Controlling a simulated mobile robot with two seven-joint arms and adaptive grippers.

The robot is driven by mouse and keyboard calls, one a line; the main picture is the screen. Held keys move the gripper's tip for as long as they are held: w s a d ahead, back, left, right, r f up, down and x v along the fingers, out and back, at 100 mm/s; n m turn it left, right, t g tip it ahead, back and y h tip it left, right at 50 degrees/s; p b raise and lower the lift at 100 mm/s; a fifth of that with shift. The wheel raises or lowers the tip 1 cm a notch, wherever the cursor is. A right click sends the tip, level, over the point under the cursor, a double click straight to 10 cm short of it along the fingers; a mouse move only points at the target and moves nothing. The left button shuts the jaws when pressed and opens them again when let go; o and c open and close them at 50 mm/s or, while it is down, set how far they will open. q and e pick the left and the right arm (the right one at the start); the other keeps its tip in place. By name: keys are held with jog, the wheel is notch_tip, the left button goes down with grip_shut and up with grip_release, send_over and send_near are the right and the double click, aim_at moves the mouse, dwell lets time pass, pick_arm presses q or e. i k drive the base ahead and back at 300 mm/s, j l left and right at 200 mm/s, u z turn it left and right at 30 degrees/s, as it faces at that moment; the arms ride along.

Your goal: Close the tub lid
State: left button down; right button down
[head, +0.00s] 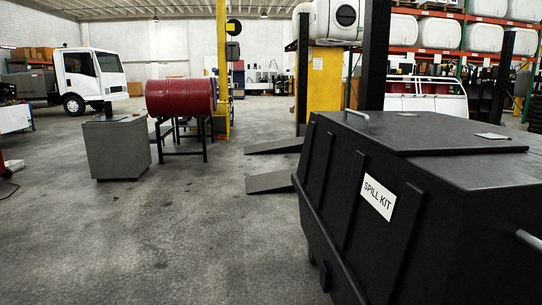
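A large black tub (350,215) with a white "SPILL KIT" label (378,199) fills the right of the head view, close to me. Its black lid (420,132) lies about flat across the top, with a grey bar handle (357,117) near its left end. I see no open gap under the lid, but I cannot tell whether it is fully seated. A small flat plate (492,136) lies on the top at the right. The tub's right end is cut off by the frame. Neither of my grippers is in view.
Open concrete floor (180,240) lies left of the tub. Two dark ramps (270,181) of a lift with a yellow post (324,82) stand just beyond it. A grey cabinet (116,150) and a red drum (180,97) on a stand are farther left. A white truck (90,75) is behind.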

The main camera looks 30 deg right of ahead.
aim_at(399, 134)
jog(key=i+j+z, duration=0.1)
jog(key=z, duration=0.4)
jog(key=i+j+z, duration=0.2)
jog(key=z, duration=0.25)
jog(key=i+j+z, duration=0.1)
jog(key=j+z, duration=0.15)
jog(key=z, duration=0.25)
jog(key=i+j+z, duration=0.1)
jog(key=j+z, duration=0.15)
jog(key=z, duration=0.15)
jog(key=i+j+z, duration=0.1)
jog(key=j+z, duration=0.45)
jog(key=z, duration=0.2)
jog(key=i+j, duration=0.05)
